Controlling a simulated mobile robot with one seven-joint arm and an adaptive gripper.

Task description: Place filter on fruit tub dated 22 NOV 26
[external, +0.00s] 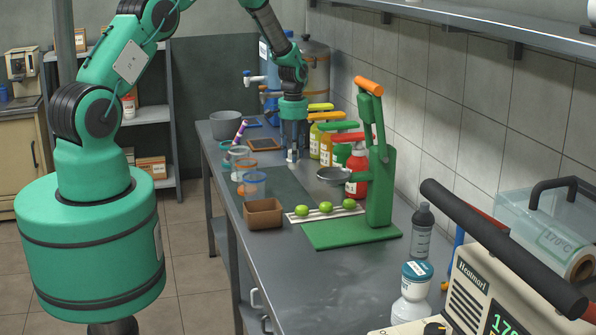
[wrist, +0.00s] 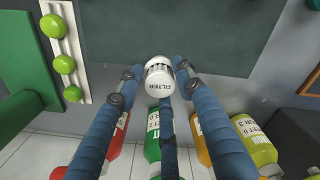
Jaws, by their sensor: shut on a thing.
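The white filter (wrist: 159,77), with "FILTER" printed on it, is between the fingertips of my gripper (wrist: 158,70). The gripper is shut on it. In the external view my gripper (external: 292,152) points down over the back part of the table, left of the bottles, and the filter (external: 292,157) shows small and white at its tips. The tubs are not in the wrist view.
Several sauce bottles (external: 357,172) stand right of my gripper. A green press (external: 380,185), limes on a white rack (external: 325,208) and a brown box (external: 263,214) are nearer the front. The dark mat (external: 285,187) between tubs and bottles is mostly clear.

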